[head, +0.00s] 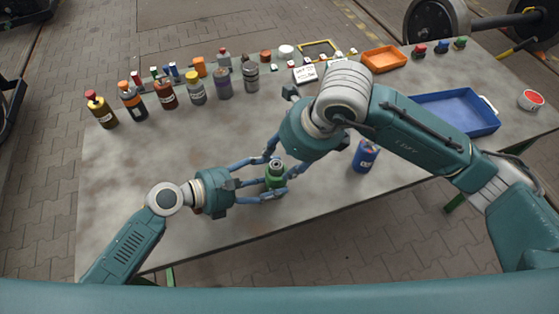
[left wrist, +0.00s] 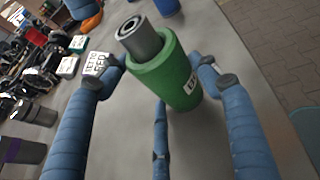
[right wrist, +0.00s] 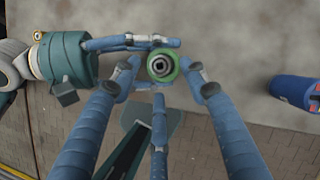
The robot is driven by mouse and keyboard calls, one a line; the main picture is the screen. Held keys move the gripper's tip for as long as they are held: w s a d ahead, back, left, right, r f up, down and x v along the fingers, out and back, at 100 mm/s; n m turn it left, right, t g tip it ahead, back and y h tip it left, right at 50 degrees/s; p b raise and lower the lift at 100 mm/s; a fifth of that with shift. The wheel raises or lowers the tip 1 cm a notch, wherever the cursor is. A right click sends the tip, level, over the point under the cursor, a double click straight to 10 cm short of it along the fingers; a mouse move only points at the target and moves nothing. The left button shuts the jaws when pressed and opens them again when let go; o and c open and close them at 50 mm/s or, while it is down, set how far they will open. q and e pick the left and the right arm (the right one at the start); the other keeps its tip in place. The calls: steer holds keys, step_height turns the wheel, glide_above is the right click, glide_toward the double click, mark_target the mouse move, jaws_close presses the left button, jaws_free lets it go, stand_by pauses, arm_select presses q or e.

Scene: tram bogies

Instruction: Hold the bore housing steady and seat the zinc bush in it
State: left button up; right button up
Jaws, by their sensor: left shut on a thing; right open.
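The bore housing is a green cylinder with a white label (left wrist: 180,82), near the table's front edge. My left gripper (head: 278,190) is shut on it from the left; its fingers also flank it in the left wrist view. The grey zinc bush (left wrist: 142,40) stands in the housing's top, with a good length protruding. It looks roughly in line with the housing. From above, its dark bore sits inside the green rim (right wrist: 160,66). My right gripper (right wrist: 164,88) is open above, its fingers spread around the bush and apart from it. Whether the housing touches the table is unclear.
A blue labelled cylinder (head: 365,155) stands to the right of the housing. Several bottles (head: 167,93) line the back left. A blue tray (head: 462,108) and an orange tray (head: 384,58) are at the right. Bare tabletop (head: 140,185) lies left of my grippers.

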steer(key=v, duration=0.9)
arm_select(q)
steer(key=o, duration=1.3)
